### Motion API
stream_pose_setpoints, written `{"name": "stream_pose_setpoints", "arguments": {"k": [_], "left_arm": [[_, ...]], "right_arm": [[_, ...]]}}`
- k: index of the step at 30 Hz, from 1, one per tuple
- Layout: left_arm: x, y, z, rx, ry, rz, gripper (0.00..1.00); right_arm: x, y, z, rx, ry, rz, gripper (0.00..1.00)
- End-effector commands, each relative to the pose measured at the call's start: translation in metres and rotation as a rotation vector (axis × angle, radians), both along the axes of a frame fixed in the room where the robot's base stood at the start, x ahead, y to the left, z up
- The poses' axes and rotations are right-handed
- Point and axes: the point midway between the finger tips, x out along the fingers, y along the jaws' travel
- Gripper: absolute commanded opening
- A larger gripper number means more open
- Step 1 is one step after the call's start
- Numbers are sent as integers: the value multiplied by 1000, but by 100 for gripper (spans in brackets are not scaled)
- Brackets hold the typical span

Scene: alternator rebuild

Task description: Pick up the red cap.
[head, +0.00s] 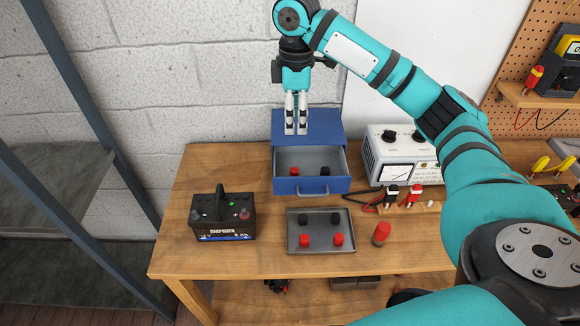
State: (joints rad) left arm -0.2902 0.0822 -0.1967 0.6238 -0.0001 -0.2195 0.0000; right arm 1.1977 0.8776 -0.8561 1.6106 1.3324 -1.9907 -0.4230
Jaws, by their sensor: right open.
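A small red cap (294,171) lies in the open blue drawer (313,187), left of a black cap (325,171). Two more red caps, one left (305,240) and one right (338,240), sit on the grey tray (321,249) in front of the drawer. Behind them on the tray are two black caps (304,219). My right gripper (296,131) is open and empty, pointing down, and appears in front of the blue cabinet top, above the drawer in the picture. Its fingers are apart from all the caps. My left gripper is out of view.
A black battery (222,216) stands at the left of the wooden table (189,258). A red cylinder (381,234) stands right of the tray. A power supply (399,158) with black and red plugs is right of the drawer. My right arm covers the table's right part.

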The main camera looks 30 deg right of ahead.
Motion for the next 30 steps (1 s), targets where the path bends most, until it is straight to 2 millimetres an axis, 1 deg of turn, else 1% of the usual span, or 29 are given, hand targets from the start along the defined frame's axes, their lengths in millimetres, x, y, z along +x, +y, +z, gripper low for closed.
{"name": "stream_pose_setpoints", "arguments": {"k": [7,9,13,15,18,21,23,28,30], "left_arm": [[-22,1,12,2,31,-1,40],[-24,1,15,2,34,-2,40],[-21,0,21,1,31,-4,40],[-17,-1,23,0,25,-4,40],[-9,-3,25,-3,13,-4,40],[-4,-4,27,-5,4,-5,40],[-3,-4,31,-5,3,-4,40],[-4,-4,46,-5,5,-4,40],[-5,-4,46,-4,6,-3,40]], "right_arm": [[-2,0,-50,-3,7,0,50],[-2,0,-66,-2,6,0,50],[-2,0,-92,-2,5,0,50],[-1,1,-102,-1,3,0,50],[-1,1,-112,-2,1,1,50],[0,1,-116,-2,1,1,50],[-1,1,-120,-1,1,0,50],[-1,1,-144,-2,3,0,50],[-1,1,-156,-1,2,1,50]]}}
